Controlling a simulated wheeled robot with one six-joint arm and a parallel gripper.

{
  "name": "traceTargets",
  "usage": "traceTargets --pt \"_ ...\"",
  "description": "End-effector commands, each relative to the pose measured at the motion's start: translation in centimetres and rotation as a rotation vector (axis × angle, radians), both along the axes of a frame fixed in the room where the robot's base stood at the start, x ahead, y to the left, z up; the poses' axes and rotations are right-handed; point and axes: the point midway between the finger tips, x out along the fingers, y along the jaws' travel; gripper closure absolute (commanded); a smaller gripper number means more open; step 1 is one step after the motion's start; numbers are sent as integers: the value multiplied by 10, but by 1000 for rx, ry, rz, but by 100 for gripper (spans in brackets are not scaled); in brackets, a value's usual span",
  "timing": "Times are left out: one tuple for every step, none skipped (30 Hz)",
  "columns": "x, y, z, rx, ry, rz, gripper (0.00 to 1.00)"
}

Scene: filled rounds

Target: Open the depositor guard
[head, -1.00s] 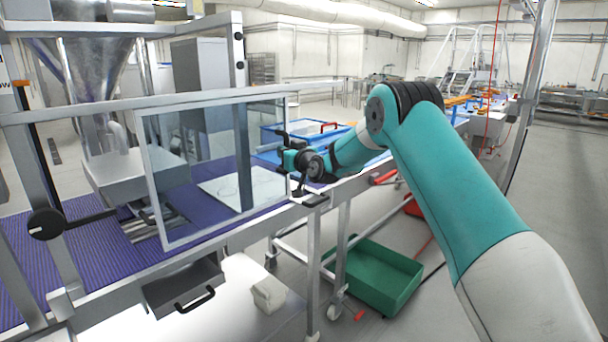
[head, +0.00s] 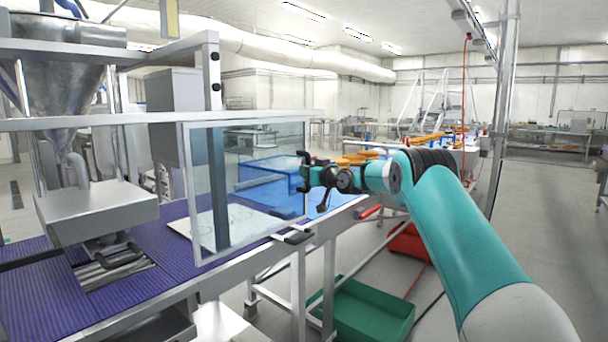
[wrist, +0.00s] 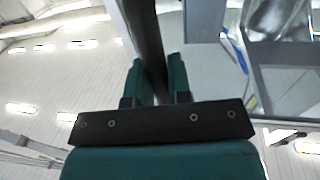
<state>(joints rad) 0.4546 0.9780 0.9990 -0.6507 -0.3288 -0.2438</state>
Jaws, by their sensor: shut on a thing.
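The depositor guard (head: 250,165) is a clear upright panel in a pale metal frame along the near side of the conveyor. The depositor (head: 95,210), a steel box under a hopper, stands left of the panel, its front uncovered by it. My gripper (head: 313,173) is at the guard's right edge in the head view, shut on the dark guard handle (head: 302,158). In the wrist view my gripper (wrist: 158,85) has its teal fingers on either side of a dark bar, the handle (wrist: 145,35). The exact contact is hidden.
A purple conveyor (head: 35,290) runs under the depositor, with a white board (head: 185,228) on it behind the guard. A black latch-like piece (head: 297,237) sits on the near rail. A green crate (head: 365,315) lies on the floor below. Open floor lies to the right.

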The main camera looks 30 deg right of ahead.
Motion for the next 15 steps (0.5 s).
traceTargets --pt "1 3 1 1 0 5 100" --pt "1 3 1 1 0 5 100" --pt "1 2 1 1 -1 4 100" --pt "0 2 1 1 -1 4 100" --pt "0 1 1 1 -1 4 100" --pt "0 1 1 1 -1 4 79" --pt "0 1 1 1 -1 4 72" --pt "0 1 1 1 -1 3 65" --pt "0 1 1 1 -1 3 57" --pt "0 1 1 0 -1 3 57" --pt "0 1 1 0 -1 2 57" --pt "0 0 1 0 -1 2 57" --pt "0 0 1 0 -1 2 57" --pt "0 0 1 0 -1 1 57" --pt "0 0 1 0 -1 1 57"
